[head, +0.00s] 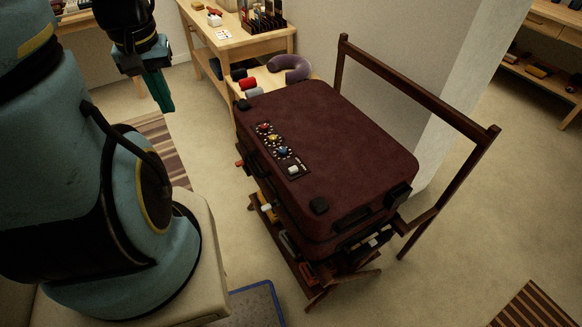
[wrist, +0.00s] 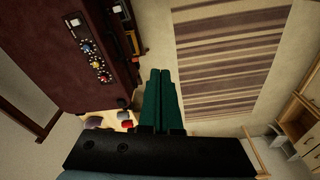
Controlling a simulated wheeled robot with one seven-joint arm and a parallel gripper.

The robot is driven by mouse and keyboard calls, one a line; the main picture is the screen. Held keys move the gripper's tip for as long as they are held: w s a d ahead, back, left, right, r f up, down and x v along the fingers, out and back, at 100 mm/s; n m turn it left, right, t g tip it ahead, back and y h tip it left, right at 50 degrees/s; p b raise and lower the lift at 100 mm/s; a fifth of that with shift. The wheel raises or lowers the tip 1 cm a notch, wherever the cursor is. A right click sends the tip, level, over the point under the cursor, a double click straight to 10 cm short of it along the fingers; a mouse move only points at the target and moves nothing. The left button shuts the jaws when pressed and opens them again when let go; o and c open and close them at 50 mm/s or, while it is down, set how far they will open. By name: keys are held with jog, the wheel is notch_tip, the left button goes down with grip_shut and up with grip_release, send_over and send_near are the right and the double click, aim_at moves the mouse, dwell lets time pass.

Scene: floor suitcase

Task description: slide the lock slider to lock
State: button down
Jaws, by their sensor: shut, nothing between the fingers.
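The lock slider (head: 293,169) is a small pale block at the near end of the lock panel on top of a dark maroon suitcase (head: 340,130). It also shows in the wrist view (wrist: 75,22). Beside it on the panel sit a blue dial (head: 284,151), a yellow dial (head: 273,138) and a red dial (head: 263,127). The slider's exact setting is too small to tell. My gripper (head: 160,92) has green fingers, shut and empty, pointing down to the left of the suitcase and apart from it. In the wrist view my gripper (wrist: 161,88) hangs over the floor beside the suitcase.
The suitcase lies on a dark wooden rack (head: 415,85) with a raised rail at its right. A striped rug (head: 160,145) lies on the floor to its left. A wooden table (head: 235,40) with small items stands behind. A blue-edged mat (head: 258,303) lies near my base.

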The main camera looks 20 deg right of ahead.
dwell(0.4)
jog(key=m+t+b, duration=0.1)
jog(key=m+b, duration=0.7)
jog(key=m, duration=2.5)
send_near(297, 177)
jog(key=s+d+r, duration=0.1)
jog(key=s+r, duration=0.2)
jog(key=s, duration=0.2)
jog(key=shift+y, duration=0.4)
jog(key=b+x, duration=0.1)
jog(key=x, duration=0.2)
jog(key=b+x, duration=0.1)
jog(key=x, duration=0.2)
jog(key=b+x, duration=0.2)
jog(key=x, duration=0.2)
jog(key=shift+d, duration=0.3)
jog(key=w, duration=0.1)
jog(key=p, duration=0.1)
jog(key=w, duration=0.1)
jog(key=shift+w+a+r, duration=0.3)
jog(key=shift+w+r, duration=0.05)
jog(key=shift+r, duration=0.05)
jog(key=shift+w+a+f+p, duration=0.15)
jog(key=shift+w+p, duration=0.25)
jog(key=shift+w, duration=0.3)
